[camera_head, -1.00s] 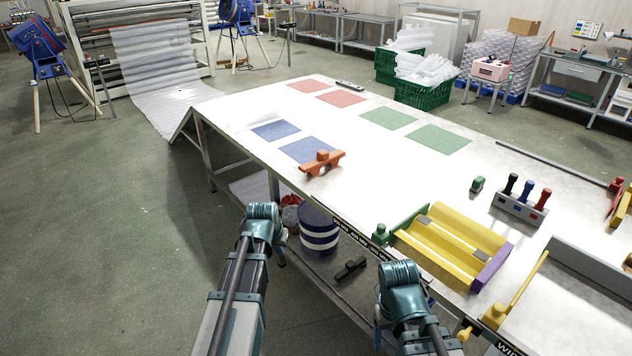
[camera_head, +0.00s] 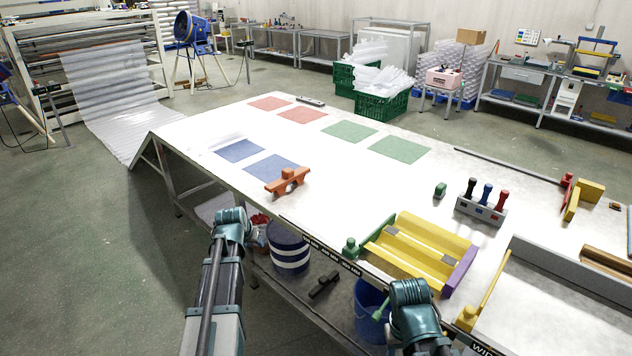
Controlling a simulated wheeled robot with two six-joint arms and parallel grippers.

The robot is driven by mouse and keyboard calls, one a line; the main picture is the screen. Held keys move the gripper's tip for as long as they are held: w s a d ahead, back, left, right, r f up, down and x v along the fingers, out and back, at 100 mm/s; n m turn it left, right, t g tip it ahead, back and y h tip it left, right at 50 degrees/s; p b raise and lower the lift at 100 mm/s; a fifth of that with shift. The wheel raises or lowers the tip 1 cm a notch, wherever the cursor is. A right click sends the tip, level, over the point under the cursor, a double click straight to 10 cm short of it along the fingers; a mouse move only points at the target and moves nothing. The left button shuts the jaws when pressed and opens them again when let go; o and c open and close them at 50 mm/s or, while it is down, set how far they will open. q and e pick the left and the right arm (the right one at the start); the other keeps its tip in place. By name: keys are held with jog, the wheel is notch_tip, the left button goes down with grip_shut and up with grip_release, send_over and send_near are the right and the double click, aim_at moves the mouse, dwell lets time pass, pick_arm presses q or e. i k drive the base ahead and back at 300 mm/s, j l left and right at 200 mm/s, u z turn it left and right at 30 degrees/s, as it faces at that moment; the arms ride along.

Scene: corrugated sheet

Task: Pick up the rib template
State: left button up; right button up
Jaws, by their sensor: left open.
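An orange piece with a raised knob and two feet, which looks like the rib template (camera_head: 287,181), stands on the long white table (camera_head: 330,215), at the near corner of a blue square. My left gripper (camera_head: 246,240) is at the end of the arm from the lower left, beside the table's near edge, short of the orange piece and not touching it. It is open and empty; its fingers are mostly hidden behind my teal wrist. My right arm comes in at the bottom centre right, and its fingers do not show.
A yellow ribbed form (camera_head: 418,248) with green and purple ends lies nearer on the table. A rack of coloured-handled tools (camera_head: 481,206) stands to its right. A striped bucket (camera_head: 288,250) and a blue bucket (camera_head: 368,300) are under the table edge. The table's middle is clear.

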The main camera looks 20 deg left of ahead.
aim_at(288, 175)
jog(key=i+j+z, duration=0.1)
jog(key=j+z, duration=0.3)
jog(key=i+j+z, duration=0.1)
jog(key=j+z, duration=0.15)
jog(key=z, duration=0.2)
jog(key=j+z, duration=0.25)
jog(key=j, duration=0.8)
jog(key=j+z, duration=0.2)
jog(key=j, duration=1.3)
jog(key=k+j, duration=0.15)
jog(key=j, duration=0.35)
